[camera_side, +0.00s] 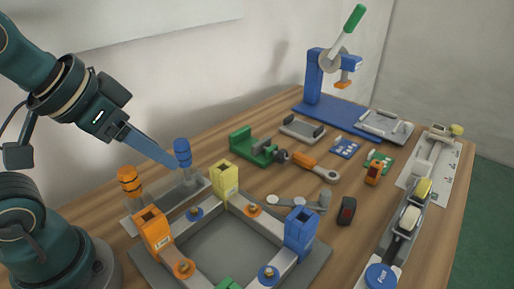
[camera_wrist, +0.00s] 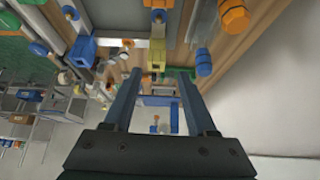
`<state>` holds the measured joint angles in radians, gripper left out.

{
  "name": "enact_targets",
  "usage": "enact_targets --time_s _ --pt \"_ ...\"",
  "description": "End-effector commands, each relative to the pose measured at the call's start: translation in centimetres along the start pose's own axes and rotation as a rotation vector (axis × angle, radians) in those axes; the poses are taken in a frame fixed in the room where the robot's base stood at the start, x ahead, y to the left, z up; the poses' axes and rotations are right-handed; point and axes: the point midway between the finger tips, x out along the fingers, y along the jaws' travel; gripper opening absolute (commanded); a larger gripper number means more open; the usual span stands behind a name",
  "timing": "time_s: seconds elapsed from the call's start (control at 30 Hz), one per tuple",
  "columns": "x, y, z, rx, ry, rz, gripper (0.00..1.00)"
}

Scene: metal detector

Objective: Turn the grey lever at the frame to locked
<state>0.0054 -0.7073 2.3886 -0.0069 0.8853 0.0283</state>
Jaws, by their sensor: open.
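The grey lever (camera_side: 306,204) lies low beside the square frame (camera_side: 320,250), along the side between the yellow block (camera_side: 225,182) and the blue block (camera_side: 300,232). A pale round disc (camera_side: 272,200) is by its left end. I cannot read any locked mark. My gripper (camera_side: 178,164) is well to the left of the lever, its tips close to the blue-capped post (camera_side: 182,153). In the wrist view my gripper (camera_wrist: 160,76) is open with nothing held between its fingers. The blue cap (camera_wrist: 203,62) there is just outside the right fingertip. I cannot clearly make out the lever there.
An orange-capped post (camera_side: 130,182) shares a grey plate with the blue-capped one. The frame also has an orange block (camera_side: 153,232). A dark handheld item (camera_side: 347,211) lies right of the lever. A green vise (camera_side: 255,146) and orange-handled tool (camera_side: 315,166) lie behind it.

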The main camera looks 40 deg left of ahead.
Motion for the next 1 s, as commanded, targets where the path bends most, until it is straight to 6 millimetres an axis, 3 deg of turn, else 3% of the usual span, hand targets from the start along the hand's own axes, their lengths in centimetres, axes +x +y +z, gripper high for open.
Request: enact_targets --time_s 0.3,0.37,0.5,0.67,0.87,1.0 --pt "0.0 0.0 0.0 -0.020 -0.001 -0.001 0.57" --pt "-0.5 -0.1 -0.9 -0.040 0.027 -0.005 0.57" --pt "-1.4 -0.2 -4.1 -0.073 0.073 -0.010 0.57" --pt "-1.1 0.8 -8.7 -0.085 0.084 0.007 0.57" --pt "1.5 3.5 -13.6 -0.067 0.059 0.037 0.57" --pt "4.5 6.3 -15.9 -0.041 0.027 0.058 0.57"
